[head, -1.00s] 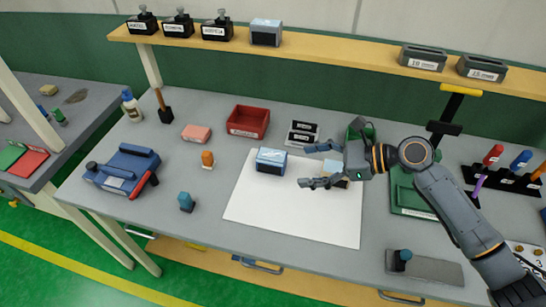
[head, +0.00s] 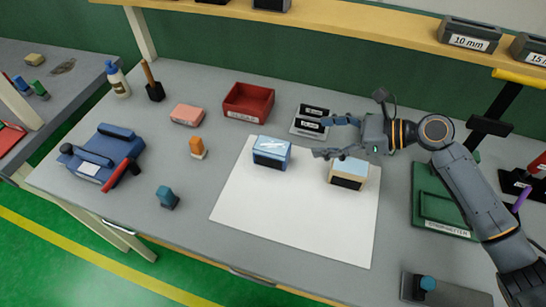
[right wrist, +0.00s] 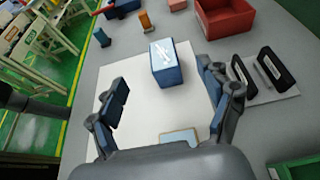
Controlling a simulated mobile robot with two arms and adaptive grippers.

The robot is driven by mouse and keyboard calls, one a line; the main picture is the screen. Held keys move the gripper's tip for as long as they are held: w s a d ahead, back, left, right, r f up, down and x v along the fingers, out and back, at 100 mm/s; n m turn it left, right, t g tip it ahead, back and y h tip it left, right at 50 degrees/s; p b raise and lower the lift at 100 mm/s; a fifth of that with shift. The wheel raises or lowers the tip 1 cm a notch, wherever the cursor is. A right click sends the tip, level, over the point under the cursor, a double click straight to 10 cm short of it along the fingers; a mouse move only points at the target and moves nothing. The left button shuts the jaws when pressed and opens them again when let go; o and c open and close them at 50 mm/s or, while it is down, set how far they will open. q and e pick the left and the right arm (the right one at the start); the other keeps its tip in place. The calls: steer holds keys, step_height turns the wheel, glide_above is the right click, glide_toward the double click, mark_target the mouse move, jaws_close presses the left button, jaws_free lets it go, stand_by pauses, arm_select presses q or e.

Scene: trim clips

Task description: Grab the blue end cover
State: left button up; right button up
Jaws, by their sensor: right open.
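A blue block (head: 271,152) with a glossy light-blue top and a dark front stands on the white sheet (head: 290,215); it fits the blue end cover. In the right wrist view the blue block (right wrist: 172,64) appears ahead, in the gap between the finger ends. My right gripper (head: 323,136) is open and empty, to the right of the block and above the table, not touching it. A tan block (head: 348,173) with a light-blue top stands on the sheet, below the gripper in the picture. My left gripper is not in view.
A red bin (head: 248,102) and black labelled pieces on a pale plate (head: 310,122) stand behind the sheet. A blue fixture with a red handle (head: 101,157), an orange piece (head: 197,147) and a teal piece (head: 167,197) are left. The sheet's front is clear.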

mark_target(274, 146)
steer(key=w+a+f, duration=0.1)
steer(key=a+f, duration=0.1)
steer(key=w+a+f, duration=0.1)
steer(key=a, duration=0.1)
steer(key=a+f, duration=0.2)
steer(key=a, duration=0.1)
steer(key=shift+w+a+f, duration=0.1)
steer(key=shift+w+f, duration=0.25)
steer(key=shift+w, duration=0.05)
steer(key=x, duration=0.3)
steer(key=p+x, duration=0.1)
steer(key=shift+s+a+f, duration=0.2)
steer(key=shift+a+f, duration=0.05)
steer(key=shift+a, duration=0.05)
steer(key=shift+w+a+f, duration=0.15)
steer(key=shift+a+f, duration=0.1)
steer(key=shift+a, duration=0.2)
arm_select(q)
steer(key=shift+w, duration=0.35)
arm_select(e)
steer(key=shift+d, duration=0.1)
steer(key=c, duration=1.3)
